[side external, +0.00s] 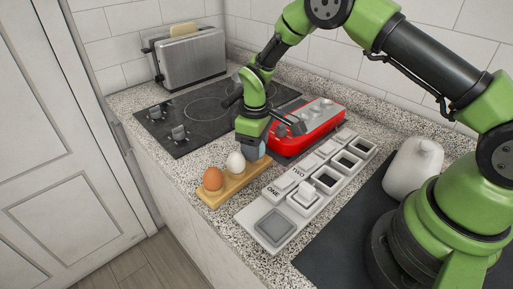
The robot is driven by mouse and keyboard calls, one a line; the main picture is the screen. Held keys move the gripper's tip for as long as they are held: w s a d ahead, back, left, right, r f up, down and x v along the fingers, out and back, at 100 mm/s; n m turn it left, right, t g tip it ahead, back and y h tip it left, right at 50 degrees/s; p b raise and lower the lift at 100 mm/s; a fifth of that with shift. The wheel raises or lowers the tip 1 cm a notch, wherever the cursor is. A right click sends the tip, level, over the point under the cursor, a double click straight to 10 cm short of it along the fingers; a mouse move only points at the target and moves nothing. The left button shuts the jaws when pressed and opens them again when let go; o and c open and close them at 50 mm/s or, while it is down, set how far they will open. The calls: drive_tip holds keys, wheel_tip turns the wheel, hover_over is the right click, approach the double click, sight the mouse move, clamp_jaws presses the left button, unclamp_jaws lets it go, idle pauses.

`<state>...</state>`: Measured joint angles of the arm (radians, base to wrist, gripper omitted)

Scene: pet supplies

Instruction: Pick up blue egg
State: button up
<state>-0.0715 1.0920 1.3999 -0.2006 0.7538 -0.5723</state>
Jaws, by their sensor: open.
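The blue egg (257,152) sits at the right end of a wooden egg holder (228,191), largely hidden behind my gripper. A white egg (236,162) stands in the middle of the holder and a brown egg (213,178) at its left end. My gripper (254,143) is open and points down at the blue egg, low over that end of the holder. I cannot tell whether its fingers touch the egg.
A white tray (274,228) with square compartments and lettered labels lies to the right. A red appliance (318,127) stands behind my gripper. A cooktop (187,137) and toaster (190,58) are at the back left. A white jar (413,167) stands at right.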

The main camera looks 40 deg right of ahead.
drive_tip(key=shift+f, duration=0.15)
drive_tip(key=shift+c, duration=0.3)
drive_tip(key=c, duration=0.5)
